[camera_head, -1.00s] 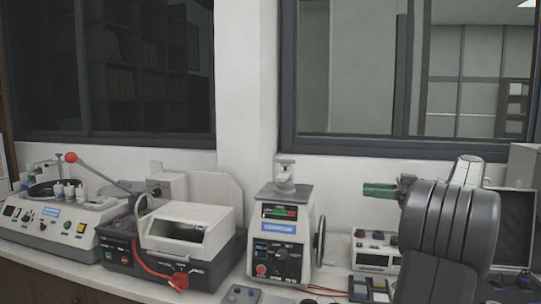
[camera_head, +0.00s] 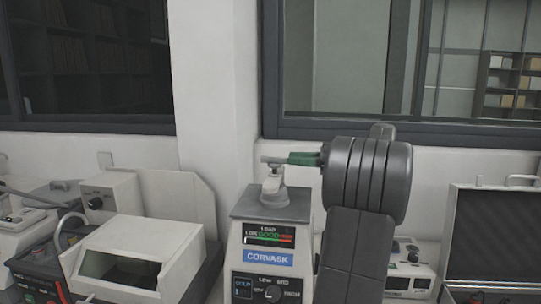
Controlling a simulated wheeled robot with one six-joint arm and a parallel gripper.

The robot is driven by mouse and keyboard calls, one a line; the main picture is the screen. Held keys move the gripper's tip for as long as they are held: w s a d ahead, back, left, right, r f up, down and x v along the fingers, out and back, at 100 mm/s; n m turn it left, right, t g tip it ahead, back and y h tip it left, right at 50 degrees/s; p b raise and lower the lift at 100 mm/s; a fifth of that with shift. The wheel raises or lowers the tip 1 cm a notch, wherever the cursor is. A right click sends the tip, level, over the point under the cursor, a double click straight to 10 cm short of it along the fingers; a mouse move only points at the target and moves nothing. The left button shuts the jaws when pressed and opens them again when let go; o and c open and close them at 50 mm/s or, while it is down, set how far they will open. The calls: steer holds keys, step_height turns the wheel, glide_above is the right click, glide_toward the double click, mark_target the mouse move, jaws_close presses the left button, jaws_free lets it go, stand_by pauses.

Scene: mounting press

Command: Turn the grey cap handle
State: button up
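The grey cap handle (camera_head: 270,160) is a short bar on a post above the round cap (camera_head: 274,193), on top of the mounting press (camera_head: 262,225). My gripper (camera_head: 294,158) comes in from the right at the height of the bar. Its green fingers are level and meet or overlap the bar's right end in the picture. I cannot tell whether they touch it or are closed on it. My dark arm hides the area right of the press.
A white-lidded machine (camera_head: 135,250) stands left of the press. A small instrument (camera_head: 408,268) and an open dark-lined case (camera_head: 493,235) stand to the right. The wall and window sill (camera_head: 400,133) are close behind.

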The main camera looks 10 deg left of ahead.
mark_target(275, 166)
steer(key=a+p, duration=0.1)
steer(key=a, duration=0.6)
steer(key=shift+a, duration=0.3)
jaws_close()
